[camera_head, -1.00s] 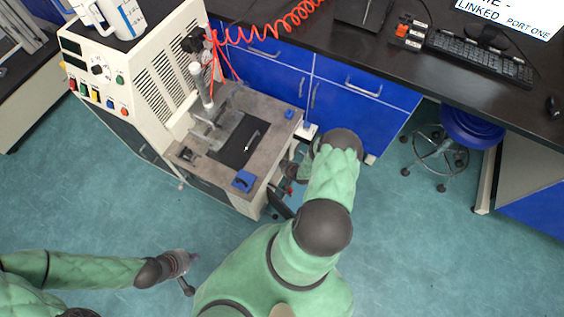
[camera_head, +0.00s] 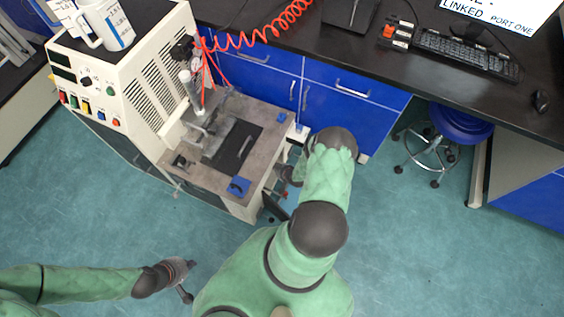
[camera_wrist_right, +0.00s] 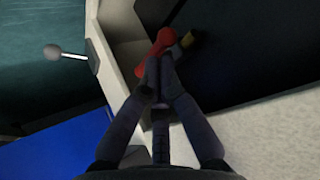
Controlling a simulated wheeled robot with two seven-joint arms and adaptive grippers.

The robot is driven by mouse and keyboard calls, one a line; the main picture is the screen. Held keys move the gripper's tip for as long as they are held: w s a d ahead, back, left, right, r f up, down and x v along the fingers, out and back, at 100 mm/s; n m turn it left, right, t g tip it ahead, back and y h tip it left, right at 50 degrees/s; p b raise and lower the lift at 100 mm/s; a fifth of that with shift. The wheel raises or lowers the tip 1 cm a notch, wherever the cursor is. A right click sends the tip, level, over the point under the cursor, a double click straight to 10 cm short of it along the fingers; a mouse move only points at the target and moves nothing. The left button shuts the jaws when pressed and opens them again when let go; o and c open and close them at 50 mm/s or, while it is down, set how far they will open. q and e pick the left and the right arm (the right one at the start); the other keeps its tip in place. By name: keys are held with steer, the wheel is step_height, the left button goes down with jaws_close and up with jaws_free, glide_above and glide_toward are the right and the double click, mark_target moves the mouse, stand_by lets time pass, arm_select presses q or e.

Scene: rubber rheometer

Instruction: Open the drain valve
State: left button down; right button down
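Red shows beyond and to the left of the tips. I cannot tell whether the handle is pinched between them. In the head view my right arm hides most of this spot. My left gripper (camera_head: 188,280) is open and empty over the floor at the lower left.
The rheometer (camera_head: 135,75) stands at the left with its grey worktop (camera_head: 205,178). Blue cabinets (camera_head: 350,105) under a dark bench lie behind. A blue stool (camera_head: 460,125) stands right. A grey knobbed lever (camera_wrist_right: 65,53) is left of the handle. Floor at the front right is clear.

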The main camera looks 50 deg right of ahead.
steer(key=v, duration=1.1)
arm_select(q)
steer(key=shift+s, duration=0.1)
arm_select(e)
steer(key=shift+s+a+f, duration=0.1)
steer(key=shift+s+f, duration=0.05)
